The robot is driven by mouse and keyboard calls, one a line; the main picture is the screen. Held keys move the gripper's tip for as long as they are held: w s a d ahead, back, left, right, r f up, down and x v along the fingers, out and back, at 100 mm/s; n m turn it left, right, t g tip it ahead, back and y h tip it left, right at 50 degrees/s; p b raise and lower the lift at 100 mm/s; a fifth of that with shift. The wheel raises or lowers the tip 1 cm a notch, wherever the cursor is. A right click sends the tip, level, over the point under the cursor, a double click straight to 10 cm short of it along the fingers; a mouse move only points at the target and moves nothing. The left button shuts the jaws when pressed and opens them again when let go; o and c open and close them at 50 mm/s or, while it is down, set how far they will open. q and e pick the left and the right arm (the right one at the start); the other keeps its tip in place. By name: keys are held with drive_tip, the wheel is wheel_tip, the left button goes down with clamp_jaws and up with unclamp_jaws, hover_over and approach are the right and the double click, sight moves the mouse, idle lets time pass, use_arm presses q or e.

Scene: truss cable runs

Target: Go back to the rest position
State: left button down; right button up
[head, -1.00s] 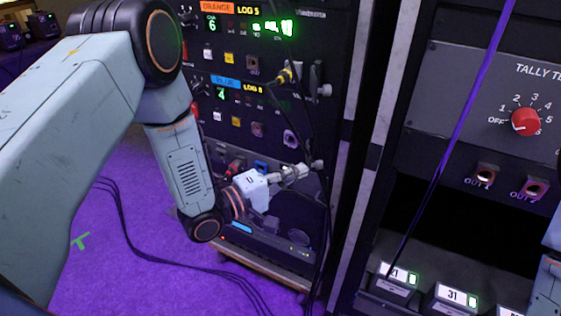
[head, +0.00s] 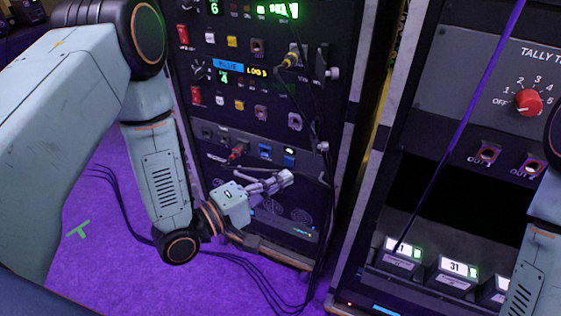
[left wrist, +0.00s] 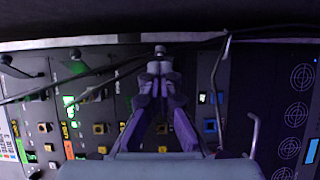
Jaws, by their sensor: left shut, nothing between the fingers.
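My left gripper (head: 284,179) is in front of the lower part of the black equipment rack (head: 345,65) in the head view. Its fingers are together with nothing between them. In the left wrist view the shut fingers (left wrist: 159,85) point away from the camera, with the rack's panels behind. My right arm (head: 528,265) shows only in part at the right edge, and its gripper is out of view.
A yellow-tipped cable plug (head: 290,60) sits in the rack, and its dark cable hangs down. A tally panel with a red knob (head: 528,102) stands right. A purple cable (head: 470,105) crosses it. Numbered boxes (head: 452,272) sit below. Black cables (head: 125,222) lie on the purple floor.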

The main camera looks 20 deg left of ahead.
use_arm(q)
drive_tip(key=shift+s, duration=1.2)
drive_tip(key=shift+d, duration=0.15)
drive_tip(key=s+a+f+m+g+y, duration=0.2)
drive_tip(key=s+f+m+g+y, duration=0.1)
drive_tip(key=f, duration=0.4)
drive_tip(key=s+a+f+m+g+y, duration=0.2)
drive_tip(key=s+f+m+g+y, duration=0.15)
drive_tip(key=f, duration=0.35)
drive_tip(key=s+a+f+m+g+y, duration=0.1)
drive_tip(key=s+a+f+g+y, duration=0.1)
drive_tip(key=s, duration=0.7)
drive_tip(key=s+a+f+m+g+y, duration=0.2)
drive_tip(key=s+a+f+g, duration=0.2)
drive_tip(key=s, duration=0.6)
drive_tip(key=shift+s+a+g, duration=0.15)
drive_tip(key=shift+a+g, duration=0.05)
drive_tip(key=shift+g, duration=0.65)
